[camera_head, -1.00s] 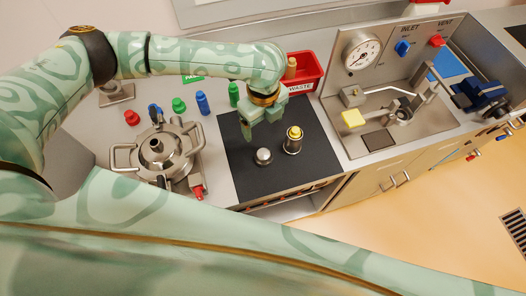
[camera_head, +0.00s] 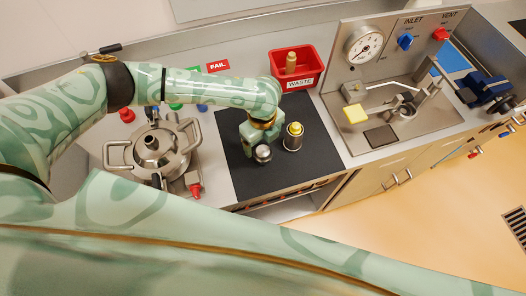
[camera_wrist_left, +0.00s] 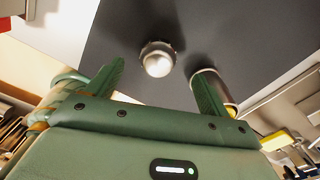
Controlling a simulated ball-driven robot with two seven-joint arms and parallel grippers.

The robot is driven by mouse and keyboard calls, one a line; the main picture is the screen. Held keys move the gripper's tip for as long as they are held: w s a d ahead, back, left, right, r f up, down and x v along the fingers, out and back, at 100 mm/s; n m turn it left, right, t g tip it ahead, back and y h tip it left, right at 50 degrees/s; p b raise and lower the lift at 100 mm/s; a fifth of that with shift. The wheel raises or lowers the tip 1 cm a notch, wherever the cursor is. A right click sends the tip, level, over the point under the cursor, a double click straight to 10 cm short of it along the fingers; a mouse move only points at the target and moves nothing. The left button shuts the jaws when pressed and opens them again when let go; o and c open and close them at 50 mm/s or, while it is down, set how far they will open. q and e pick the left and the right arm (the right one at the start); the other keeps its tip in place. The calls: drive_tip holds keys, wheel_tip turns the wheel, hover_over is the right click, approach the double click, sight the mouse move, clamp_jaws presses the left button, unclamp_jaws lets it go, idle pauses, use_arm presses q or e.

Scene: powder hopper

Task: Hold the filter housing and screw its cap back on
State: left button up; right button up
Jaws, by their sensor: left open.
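The filter housing (camera_head: 292,140) is a short metal cylinder with a yellow top. It stands upright on the dark mat. The cap (camera_head: 263,153) is a round silver piece lying on the mat to its left. My left gripper (camera_head: 256,146) is open and low over the mat, close to the cap. In the left wrist view the cap (camera_wrist_left: 157,60) appears between the two spread fingers of the gripper (camera_wrist_left: 160,70). The housing (camera_wrist_left: 228,94) shows there beside the right finger, which hides part of it. I cannot tell whether the fingers touch anything. My right gripper is out of view.
A metal pot-like vessel (camera_head: 152,145) with side handles stands left of the mat (camera_head: 300,175). A red waste bin (camera_head: 311,66) holding a tan piece is behind. A gauge panel (camera_head: 385,38) stands at the right. The front right of the mat is clear.

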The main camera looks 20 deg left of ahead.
sight(262, 149)
use_arm(q)
wheel_tip(262, 149, down, 5)
drive_tip(key=shift+s+f+b, duration=0.15)
drive_tip(key=shift+b, duration=0.55)
drive_tip(key=c, duration=1)
